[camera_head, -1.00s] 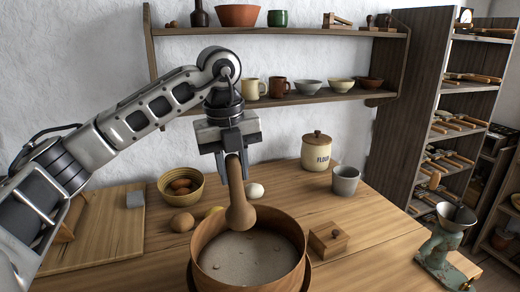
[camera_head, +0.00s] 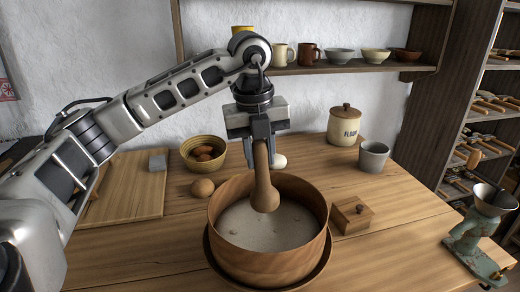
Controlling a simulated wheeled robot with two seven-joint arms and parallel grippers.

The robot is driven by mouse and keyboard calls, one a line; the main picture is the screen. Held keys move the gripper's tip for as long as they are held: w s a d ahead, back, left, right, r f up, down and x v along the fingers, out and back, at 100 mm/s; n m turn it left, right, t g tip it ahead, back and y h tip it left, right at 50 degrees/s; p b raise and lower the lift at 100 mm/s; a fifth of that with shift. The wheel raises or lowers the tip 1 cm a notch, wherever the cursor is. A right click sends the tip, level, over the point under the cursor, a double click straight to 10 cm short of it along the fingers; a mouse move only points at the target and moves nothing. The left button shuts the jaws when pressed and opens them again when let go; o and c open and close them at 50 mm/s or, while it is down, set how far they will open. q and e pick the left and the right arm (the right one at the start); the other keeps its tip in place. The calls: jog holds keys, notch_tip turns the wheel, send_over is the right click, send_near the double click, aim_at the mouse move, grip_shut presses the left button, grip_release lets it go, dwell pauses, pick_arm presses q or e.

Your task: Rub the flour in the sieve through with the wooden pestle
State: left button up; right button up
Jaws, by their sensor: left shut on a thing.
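My left gripper (camera_head: 260,132) is shut on the upper end of the wooden pestle (camera_head: 265,188) and holds it upright, thick end down. The pestle's rounded end is inside the rim of the round wooden sieve (camera_head: 268,262). I cannot tell whether it touches the flour. The pale flour (camera_head: 262,226) covers the sieve's floor, with a few small lumps showing. The sieve stands over a wider round wooden rim (camera_head: 318,276) on the table. My right gripper is not in view.
A small wooden box (camera_head: 351,216) stands close right of the sieve. An egg (camera_head: 202,188) and a bowl of eggs (camera_head: 204,154) are behind left. A flour jar (camera_head: 344,126) and grey cup (camera_head: 373,157) stand behind right. A metal grinder (camera_head: 480,228) is at the right edge.

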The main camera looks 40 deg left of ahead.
aim_at(263, 185)
pick_arm(q)
jog(key=f, duration=0.1)
jog(key=f+b, duration=0.2)
jog(key=shift+w+d+f, duration=0.1)
jog(key=shift+w+f, duration=0.1)
jog(key=shift+w, duration=0.05)
jog(key=shift+w+f+b, duration=0.15)
jog(key=shift+f+b, duration=0.7)
jog(key=shift+f, duration=0.5)
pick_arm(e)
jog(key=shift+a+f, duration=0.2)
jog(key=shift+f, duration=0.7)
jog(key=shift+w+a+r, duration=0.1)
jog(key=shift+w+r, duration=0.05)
pick_arm(q)
jog(key=shift+f+b, duration=0.4)
jog(key=shift+f, duration=0.1)
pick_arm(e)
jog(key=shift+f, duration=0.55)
pick_arm(q)
jog(key=shift+f+b, duration=0.3)
jog(key=shift+f, duration=0.1)
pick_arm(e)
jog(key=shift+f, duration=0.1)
